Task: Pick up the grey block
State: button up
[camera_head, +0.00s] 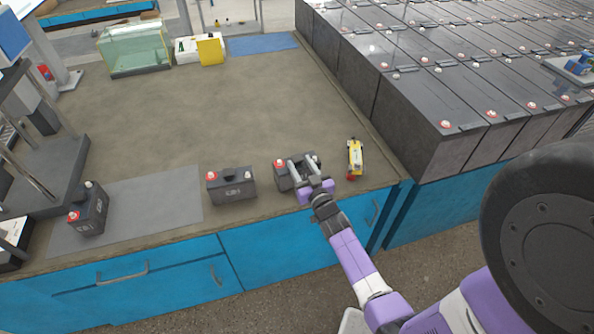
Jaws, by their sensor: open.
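Three dark grey battery-like blocks with red and white caps stand on the bench. One grey block (281,179) is at my gripper, near the bench's front edge. A second grey block (231,187) stands upright just left of it, and a third (88,212) stands at the far left. My gripper (303,166) is open, with its two pale fingers over the nearest block and hiding part of it. I cannot tell whether the fingers touch it or reach around it.
A yellow tool (355,157) lies right of my gripper on the brown bench top (230,110). Rows of large dark batteries (430,120) stand along the right. A glass tank (135,50) and a yellow item (210,50) are at the back. The bench middle is clear.

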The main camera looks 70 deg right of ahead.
aim_at(295, 156)
jog(key=shift+x, duration=3.1)
grip_shut()
jog(key=shift+f, duration=0.1)
jog(key=shift+r, duration=0.3)
